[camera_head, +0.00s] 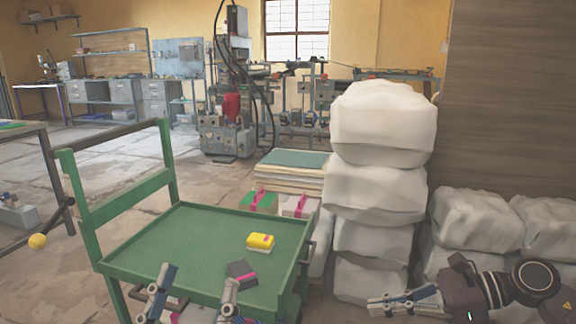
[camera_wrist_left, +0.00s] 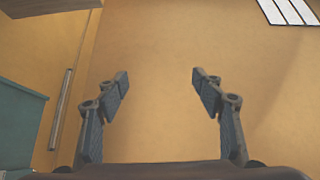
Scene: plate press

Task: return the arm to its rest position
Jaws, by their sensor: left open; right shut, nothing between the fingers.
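My left gripper (camera_head: 197,291) is at the bottom of the head view, in front of the green cart, with its fingers spread and pointing up. In the left wrist view the left gripper (camera_wrist_left: 160,92) is open, with nothing between the fingers and only a plain ochre wall beyond. My right gripper (camera_head: 405,301) is at the lower right, with its fingers together, pointing left, and empty. Part of my right arm (camera_head: 500,288) shows behind it.
A green cart (camera_head: 185,240) carries a yellow block (camera_head: 260,242) and a dark block with a pink band (camera_head: 242,270). White sacks (camera_head: 375,190) are stacked at the right, close to my right gripper. Boxes and sheets (camera_head: 290,172) stand behind the cart. Floor shows at the left.

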